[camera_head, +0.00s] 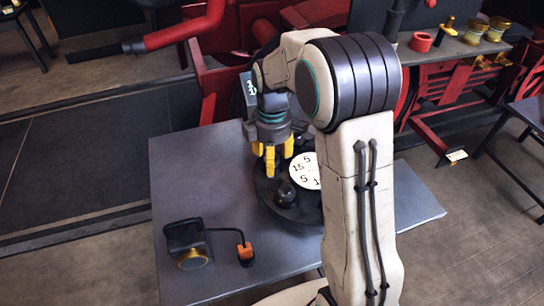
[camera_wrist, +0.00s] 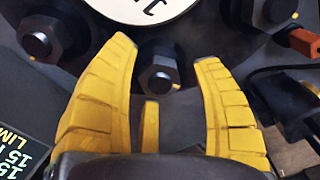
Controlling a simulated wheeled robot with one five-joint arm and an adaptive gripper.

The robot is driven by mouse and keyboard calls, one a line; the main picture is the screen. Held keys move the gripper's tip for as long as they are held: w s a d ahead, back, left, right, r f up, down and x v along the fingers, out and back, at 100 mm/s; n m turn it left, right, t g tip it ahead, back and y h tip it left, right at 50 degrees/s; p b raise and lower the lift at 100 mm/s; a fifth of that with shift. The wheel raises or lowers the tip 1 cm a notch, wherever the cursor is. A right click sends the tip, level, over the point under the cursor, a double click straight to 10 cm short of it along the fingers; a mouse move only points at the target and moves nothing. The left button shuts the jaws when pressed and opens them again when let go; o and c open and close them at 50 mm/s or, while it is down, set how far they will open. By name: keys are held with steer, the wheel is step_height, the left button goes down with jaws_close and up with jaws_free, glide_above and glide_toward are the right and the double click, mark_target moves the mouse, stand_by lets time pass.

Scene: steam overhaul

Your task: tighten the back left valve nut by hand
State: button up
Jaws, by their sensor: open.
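The round black valve body (camera_head: 268,190) with a white numbered dial (camera_head: 304,170) sits on the grey table. My gripper (camera_head: 271,160) is over its back left part, its yellow fingers pointing down and apart. In the wrist view my gripper (camera_wrist: 166,55) is open, with a dark hex nut (camera_wrist: 158,76) on a stud between and just beyond the fingertips. I cannot tell whether a finger touches it. This nut appears to be the back left one; in the head view the fingers hide it. Another nut (camera_head: 286,194) shows at the front of the valve body.
In the wrist view, nuts stand at left (camera_wrist: 40,38) and right (camera_wrist: 272,12). A dark lettered placard (camera_wrist: 22,125) is close to the left finger. A black device with a brass face (camera_head: 188,245) and an orange-topped piece (camera_head: 245,252) lie on the table's front left. Red machinery stands behind.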

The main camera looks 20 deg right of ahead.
jaws_close()
stand_by(0.6)
steer(key=shift+m, duration=0.4)
steer(key=m, duration=0.5)
steer(key=shift+m, duration=0.4)
steer(key=m, duration=0.6)
steer(key=shift+m, duration=0.4)
